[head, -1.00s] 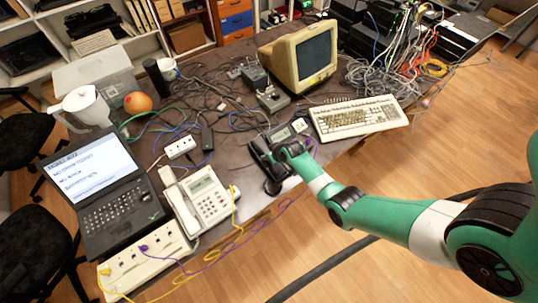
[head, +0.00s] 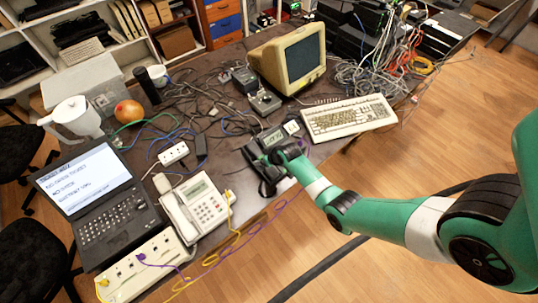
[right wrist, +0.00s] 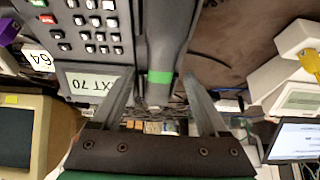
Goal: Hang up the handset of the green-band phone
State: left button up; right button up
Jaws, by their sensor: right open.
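The dark phone lies under my right gripper (head: 277,160) near the table's front edge in the head view, partly hidden by it. In the right wrist view its keypad (right wrist: 98,22) and its display (right wrist: 93,84) reading EXT 70 show upside down. The dark handset (right wrist: 165,35) with a green band (right wrist: 160,77) lies alongside the keypad. My right gripper (right wrist: 158,80) is open, with one finger on each side of the handset near the band. I cannot tell whether the fingers touch it, or whether it is seated in its cradle. My left gripper is not in view.
A white phone (head: 205,203) stands left of the dark phone, near a laptop (head: 100,200) and a white switch box (head: 140,268). A keyboard (head: 348,118) and a beige monitor (head: 290,60) stand behind to the right. Loose cables cover much of the table.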

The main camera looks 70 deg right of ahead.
jog(key=p+v, duration=0.7)
jog(key=v, duration=0.2)
jog(key=shift+a+r, duration=0.1)
jog(key=shift+a, duration=0.05)
